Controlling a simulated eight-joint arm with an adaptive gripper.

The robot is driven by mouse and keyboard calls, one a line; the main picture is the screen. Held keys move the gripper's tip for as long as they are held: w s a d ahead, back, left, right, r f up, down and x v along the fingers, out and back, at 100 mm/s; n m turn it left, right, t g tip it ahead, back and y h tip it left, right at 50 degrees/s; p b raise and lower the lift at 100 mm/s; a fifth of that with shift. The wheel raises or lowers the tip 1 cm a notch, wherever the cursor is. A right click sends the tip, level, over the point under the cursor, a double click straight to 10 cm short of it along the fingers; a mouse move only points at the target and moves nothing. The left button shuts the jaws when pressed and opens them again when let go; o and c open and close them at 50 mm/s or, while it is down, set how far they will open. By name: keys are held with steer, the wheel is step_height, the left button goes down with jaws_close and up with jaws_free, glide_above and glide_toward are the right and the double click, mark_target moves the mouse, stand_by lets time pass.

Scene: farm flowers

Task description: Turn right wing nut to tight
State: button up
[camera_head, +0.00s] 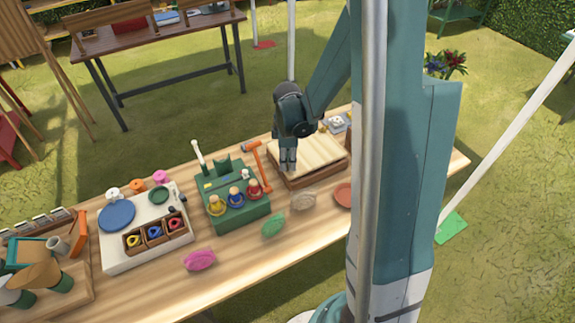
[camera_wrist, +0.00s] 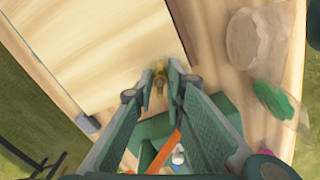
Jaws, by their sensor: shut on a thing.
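The wooden press (camera_head: 322,150) has a pale top board and a darker base, and it lies on the table's right half. Its pale board also fills the upper left of the wrist view (camera_wrist: 90,40). A small brass wing nut (camera_wrist: 160,68) sits at the board's edge, between my fingertips. My gripper (camera_head: 288,168) points down at the press's left edge; in the wrist view its fingers (camera_wrist: 161,82) are closed in on the nut from both sides. The nut is hidden behind the fingers in the head view. How tight it is cannot be told.
A green stand (camera_head: 240,222) with several small figures and an orange hammer (camera_head: 256,155) stand close on the left. Green (camera_head: 272,226), beige (camera_head: 303,200) and pink (camera_head: 200,260) oval pieces lie in front. A brown disc (camera_head: 343,194) lies near the front right.

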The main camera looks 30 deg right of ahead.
steer(key=m+b, duration=0.2)
steer(key=m, duration=0.3)
steer(key=shift+m, duration=0.3)
steer(key=m+b, duration=0.2)
steer(key=m, duration=0.4)
steer(key=m+b, duration=0.1)
steer(key=m, duration=0.4)
steer(key=shift+m, duration=0.4)
steer(key=m+b, duration=0.1)
steer(key=m, duration=0.5)
steer(key=shift+w, duration=0.1)
steer(key=m+b, duration=0.1)
steer(key=m, duration=0.5)
steer(key=shift+m, duration=0.4)
steer(key=m, duration=0.5)
steer(key=shift+r, duration=0.1)
jaws_close()
steer(key=m+b, duration=0.1)
steer(key=m, duration=0.5)
steer(key=shift+m, duration=0.3)
steer(key=m, duration=0.5)
steer(key=shift+m, duration=0.4)
